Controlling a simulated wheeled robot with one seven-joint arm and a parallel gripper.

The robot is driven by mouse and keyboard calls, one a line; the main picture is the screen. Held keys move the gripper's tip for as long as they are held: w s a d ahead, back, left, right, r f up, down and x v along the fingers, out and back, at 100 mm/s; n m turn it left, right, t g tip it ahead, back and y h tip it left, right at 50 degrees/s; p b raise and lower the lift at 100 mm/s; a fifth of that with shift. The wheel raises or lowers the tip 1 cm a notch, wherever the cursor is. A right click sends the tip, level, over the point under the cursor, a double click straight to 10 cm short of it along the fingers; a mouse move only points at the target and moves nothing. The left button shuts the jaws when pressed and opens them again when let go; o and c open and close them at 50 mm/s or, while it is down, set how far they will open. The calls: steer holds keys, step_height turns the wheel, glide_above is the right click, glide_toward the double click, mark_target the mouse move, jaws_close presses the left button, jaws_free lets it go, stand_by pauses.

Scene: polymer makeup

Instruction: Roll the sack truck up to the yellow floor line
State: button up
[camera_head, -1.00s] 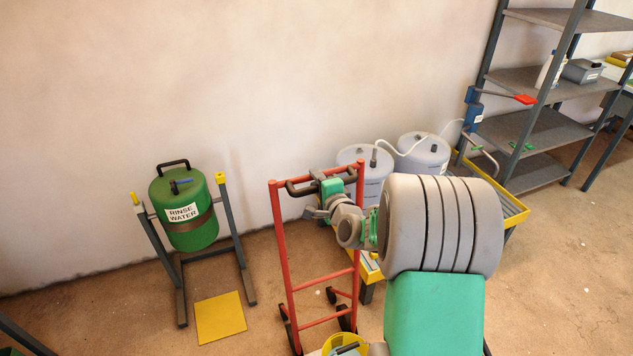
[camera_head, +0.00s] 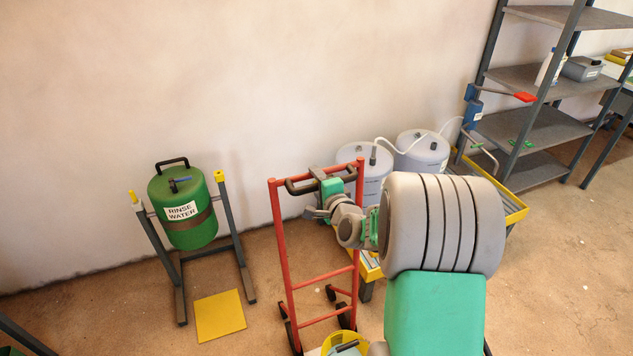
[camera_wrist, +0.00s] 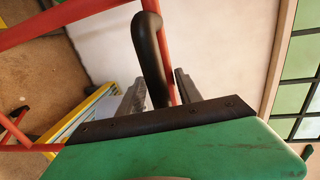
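The sack truck (camera_head: 281,250) has a red tubular frame with a black handle (camera_head: 299,189) at its top and dark wheels low down. It stands upright or nearly so in the middle of the head view, left of my arm. My gripper (camera_head: 318,200) is at the handle. In the wrist view, the fingers of my gripper (camera_wrist: 158,95) lie on either side of the black handle (camera_wrist: 150,50) and appear closed on it. A yellow bucket (camera_head: 358,339) shows at the truck's foot, cut off by the picture's lower edge. I see no yellow floor line in these views.
A green rinse water drum (camera_head: 182,228) hangs in a grey stand to the left, with a yellow square (camera_head: 220,316) on the floor before it. Pale drums (camera_head: 424,158) in a yellow-rimmed tray (camera_head: 515,213) stand behind the truck. Grey shelves (camera_head: 545,130) are at right.

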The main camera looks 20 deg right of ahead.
steer(key=b+v, duration=0.1)
steer(key=v, duration=0.6)
steer(key=shift+s, duration=0.3)
